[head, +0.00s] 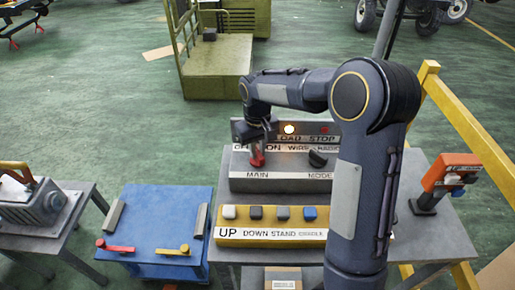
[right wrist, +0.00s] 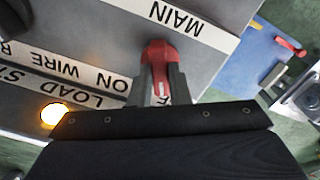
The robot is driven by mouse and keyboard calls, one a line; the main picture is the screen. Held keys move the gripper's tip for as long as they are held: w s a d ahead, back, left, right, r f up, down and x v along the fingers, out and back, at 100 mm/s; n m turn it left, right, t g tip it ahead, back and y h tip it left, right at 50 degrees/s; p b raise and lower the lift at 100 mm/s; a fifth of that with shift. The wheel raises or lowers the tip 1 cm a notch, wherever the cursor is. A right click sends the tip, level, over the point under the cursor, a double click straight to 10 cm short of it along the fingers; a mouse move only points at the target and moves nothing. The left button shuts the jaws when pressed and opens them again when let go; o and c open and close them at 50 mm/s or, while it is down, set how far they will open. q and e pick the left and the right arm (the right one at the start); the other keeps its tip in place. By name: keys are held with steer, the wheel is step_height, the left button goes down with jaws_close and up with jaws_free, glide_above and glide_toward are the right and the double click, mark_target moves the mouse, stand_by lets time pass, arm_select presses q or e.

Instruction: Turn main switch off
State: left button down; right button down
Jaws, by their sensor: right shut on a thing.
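The main switch is a red rotary knob (head: 257,157) above the MAIN label on the grey control box (head: 270,185). In the right wrist view the red knob (right wrist: 157,52) sits between the two grey fingers of my right gripper (right wrist: 161,85), which is shut on it. A pale stripe on the knob points toward the ON/OFF label strip. The fingers and gripper body hide part of that strip, so I cannot tell the exact setting. My right gripper (head: 259,148) also shows in the head view, reaching down from above. My left gripper is not in view.
A black MODE knob (head: 318,158) is right of the switch. A lit yellow lamp (head: 289,129) is behind. A yellow button panel (head: 270,238) stands in front. A blue table (head: 165,215) is left. An orange-topped device (head: 452,170) and yellow rail (head: 470,130) are right.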

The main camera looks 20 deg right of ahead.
mark_target(258, 152)
steer(key=shift+n, duration=1.7)
steer(key=c, duration=1.4)
jaws_free()
steer(key=shift+o, duration=0.2)
steer(key=shift+r, duration=0.1)
step_height(258, 152, up, 7)
steer(key=shift+r+b, duration=0.2)
steer(key=shift+b, duration=0.2)
steer(key=shift+r, duration=0.15)
